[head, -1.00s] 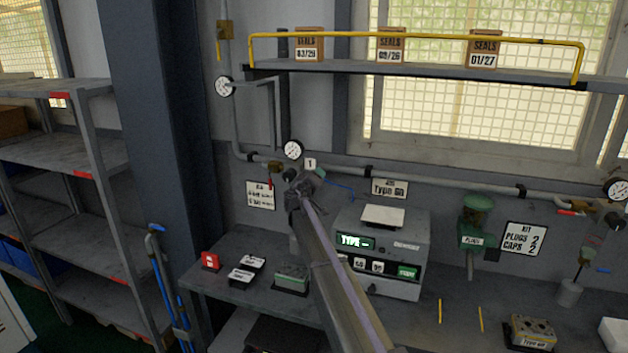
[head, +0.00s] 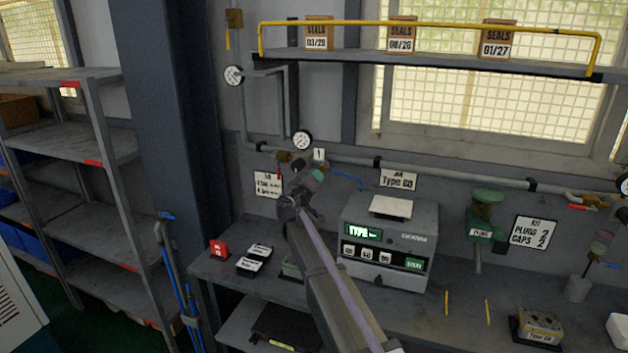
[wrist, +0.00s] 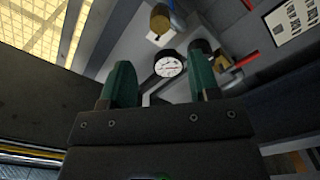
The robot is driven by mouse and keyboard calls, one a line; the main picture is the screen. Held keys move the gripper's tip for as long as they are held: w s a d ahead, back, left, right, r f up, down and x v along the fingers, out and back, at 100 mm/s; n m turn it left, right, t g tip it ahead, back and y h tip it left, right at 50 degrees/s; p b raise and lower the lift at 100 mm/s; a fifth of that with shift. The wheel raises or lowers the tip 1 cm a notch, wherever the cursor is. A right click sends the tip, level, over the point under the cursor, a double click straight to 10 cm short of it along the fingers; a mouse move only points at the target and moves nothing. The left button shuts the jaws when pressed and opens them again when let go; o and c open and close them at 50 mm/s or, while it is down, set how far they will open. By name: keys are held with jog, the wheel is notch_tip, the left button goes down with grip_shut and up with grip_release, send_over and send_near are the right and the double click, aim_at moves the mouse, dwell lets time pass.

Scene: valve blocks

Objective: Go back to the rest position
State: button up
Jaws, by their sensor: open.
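My gripper (wrist: 163,85) shows in the wrist view with its two green fingers apart and nothing between them. Beyond the fingers, a round pressure gauge (wrist: 169,66) and a brass fitting (wrist: 160,20) show on the wall piping. In the head view my arm reaches up from the bottom over the bench, and my gripper (head: 316,172) is in front of the wall below the gauge (head: 302,140).
A grey test machine (head: 388,240) stands right of my arm. A red block (head: 219,248) and black labelled pieces (head: 255,257) lie to the left. A valve block (head: 540,326) sits at the right. A shelf (head: 430,64) with a yellow rail hangs above.

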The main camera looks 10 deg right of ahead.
jog(key=s+d+f+m+g+b, duration=0.1)
jog(key=s+d+f+g, duration=0.1)
jog(key=s+f+g, duration=0.45)
jog(key=s+d+f+m+g+y, duration=0.1)
jog(key=s+d+f, duration=0.2)
jog(key=s, duration=0.6)
jog(key=s+d+f+m+g+b, duration=0.1)
jog(key=s+d+f+m+g, duration=0.15)
jog(key=s+f, duration=0.4)
jog(key=s+a+f+g+y+b, duration=0.1)
jog(key=s+f+g+y, duration=0.2)
jog(key=s, duration=0.9)
jog(key=s+a+f+g+y+b, duration=0.1)
jog(key=s+f+g+y+b, duration=0.1)
jog(key=s, duration=1)
jog(key=shift+f+g+y, duration=0.4)
jog(key=shift+f+y, duration=0.25)
jog(key=shift+y, duration=0.55)
jog(key=shift+a, duration=0.1)
